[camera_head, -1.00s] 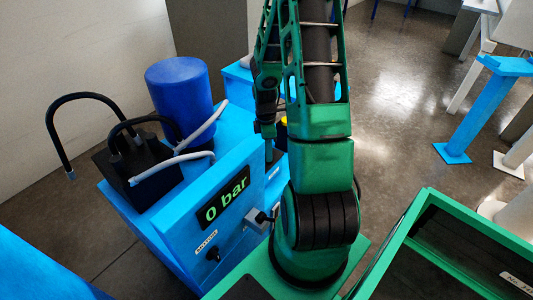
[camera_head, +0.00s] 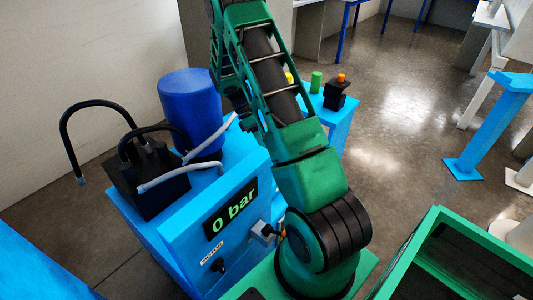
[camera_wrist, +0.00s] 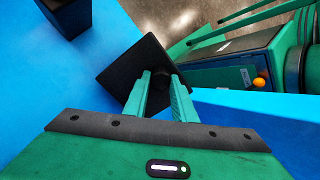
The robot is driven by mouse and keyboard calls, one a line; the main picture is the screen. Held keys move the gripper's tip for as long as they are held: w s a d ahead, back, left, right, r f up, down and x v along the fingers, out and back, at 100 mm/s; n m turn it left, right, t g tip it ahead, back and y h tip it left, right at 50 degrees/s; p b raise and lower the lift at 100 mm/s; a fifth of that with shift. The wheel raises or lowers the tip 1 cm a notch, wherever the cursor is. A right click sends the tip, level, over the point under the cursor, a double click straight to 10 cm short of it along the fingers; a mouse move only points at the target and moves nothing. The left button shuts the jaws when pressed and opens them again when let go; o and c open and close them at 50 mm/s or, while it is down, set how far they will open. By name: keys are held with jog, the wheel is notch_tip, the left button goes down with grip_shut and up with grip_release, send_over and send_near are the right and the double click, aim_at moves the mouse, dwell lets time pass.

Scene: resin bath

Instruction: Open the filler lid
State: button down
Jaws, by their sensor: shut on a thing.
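In the wrist view a flat black square plate (camera_wrist: 128,68) with a dark round knob (camera_wrist: 160,80) shows over a blue surface. It looks like the filler lid. My gripper (camera_wrist: 161,86) has its two green fingers on either side of the knob and is shut on it. I cannot tell whether the plate rests on the blue surface or is raised from it. In the head view my arm hides the fingertips and the plate.
A blue machine (camera_head: 180,240) with a "0 bar" display (camera_head: 230,213) carries a dark blue drum (camera_head: 190,105), a black block (camera_head: 150,188) and hoses. A blue stand (camera_head: 338,125) has a black box with an orange top (camera_head: 340,88). A green-rimmed bin (camera_head: 440,215) is at lower right.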

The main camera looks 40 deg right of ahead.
jog(key=shift+w+r, duration=0.1)
jog(key=shift+w, duration=0.15)
jog(key=c, duration=1.5)
grip_release()
jog(key=shift+o, duration=0.2)
jog(key=d+v, duration=0.1)
jog(key=v, duration=0.9)
jog(key=shift+w+a+r, duration=0.15)
jog(key=shift+w+a, duration=0.15)
jog(key=shift+a, duration=0.25)
